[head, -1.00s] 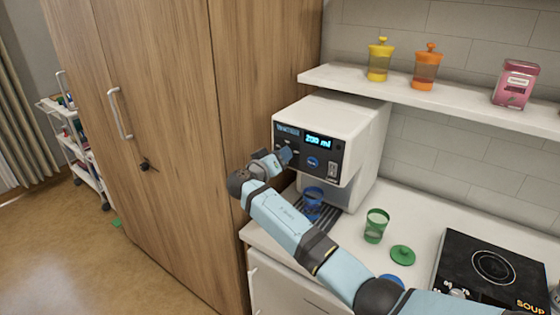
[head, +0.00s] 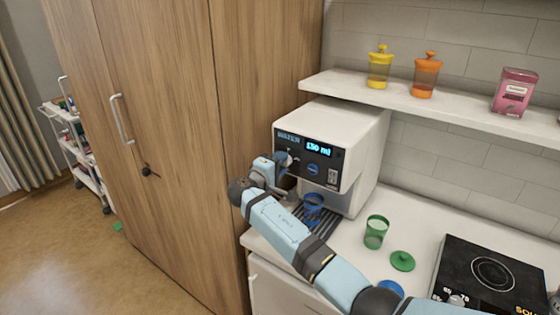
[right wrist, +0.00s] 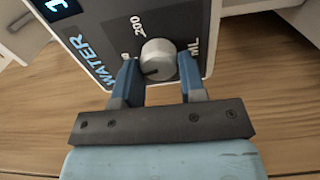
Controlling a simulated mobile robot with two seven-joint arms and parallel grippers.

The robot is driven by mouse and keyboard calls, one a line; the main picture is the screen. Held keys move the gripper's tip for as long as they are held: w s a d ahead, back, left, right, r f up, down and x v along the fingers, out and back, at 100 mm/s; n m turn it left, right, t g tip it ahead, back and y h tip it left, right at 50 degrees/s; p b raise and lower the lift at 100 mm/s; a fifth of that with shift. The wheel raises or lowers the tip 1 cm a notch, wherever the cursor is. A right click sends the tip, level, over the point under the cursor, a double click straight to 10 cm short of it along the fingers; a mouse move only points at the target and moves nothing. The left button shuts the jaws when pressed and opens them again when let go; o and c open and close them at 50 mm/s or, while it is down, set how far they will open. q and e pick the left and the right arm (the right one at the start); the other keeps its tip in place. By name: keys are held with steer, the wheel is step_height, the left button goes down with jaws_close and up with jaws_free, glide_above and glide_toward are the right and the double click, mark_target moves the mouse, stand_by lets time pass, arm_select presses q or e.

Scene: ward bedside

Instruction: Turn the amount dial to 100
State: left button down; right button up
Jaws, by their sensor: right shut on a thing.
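The white water dispenser (head: 352,125) has a dark front panel with a lit display (head: 318,148). It seems to read 150 ml, though the middle digit is blurred. In the right wrist view the round grey amount dial (right wrist: 159,58) sits between the blue fingers of my right gripper (right wrist: 159,70), which is shut on it. A dark pointer mark shows on the dial's lower left, and a printed 200 is beside it. In the head view my right gripper (head: 284,167) is at the panel's left part and mostly hides the dial. My left gripper is not in view.
A blue cup (head: 313,206) stands under the dispenser. A green cup (head: 376,232), a green lid (head: 402,261) and a blue lid (head: 390,288) are on the counter. A black hob (head: 488,272) is at right. The wooden cupboard (head: 170,110) stands close left of the dispenser.

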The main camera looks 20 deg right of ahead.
steer(key=shift+f+n+p, duration=0.15)
steer(key=shift+n+p, duration=1.9)
steer(key=shift+n, duration=3.65)
steer(key=o, duration=0.9)
steer(key=shift+s, duration=0.1)
